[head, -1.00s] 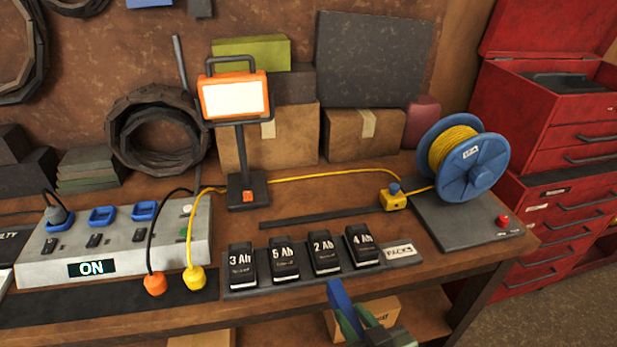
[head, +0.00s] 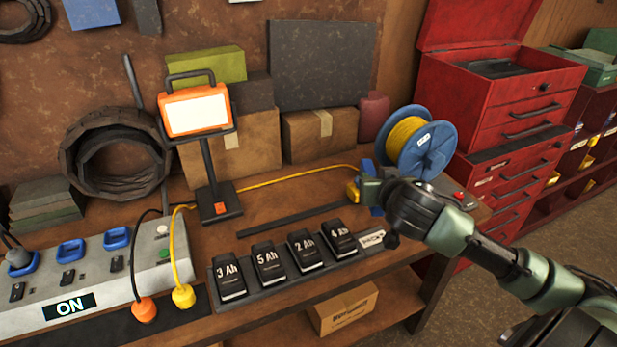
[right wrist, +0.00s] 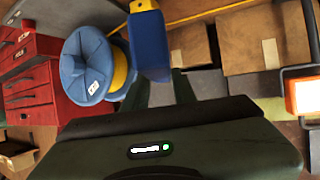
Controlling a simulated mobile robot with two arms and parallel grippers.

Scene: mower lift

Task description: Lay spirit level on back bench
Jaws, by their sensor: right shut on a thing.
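My right gripper (head: 369,190) reaches in from the right, over the right part of the bench (head: 300,200), in front of the cable reel. It is shut on a blue bar, the spirit level (head: 368,166), of which only short blue parts show around the fingers. In the right wrist view the blue spirit level (right wrist: 150,45) stands out between the fingers (right wrist: 160,90). I cannot tell from these views whether it touches the bench. My left gripper is not in view.
A dark flat strip (head: 292,220) lies on the bench behind the battery row (head: 285,262). A red tool chest (head: 500,110) is at right.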

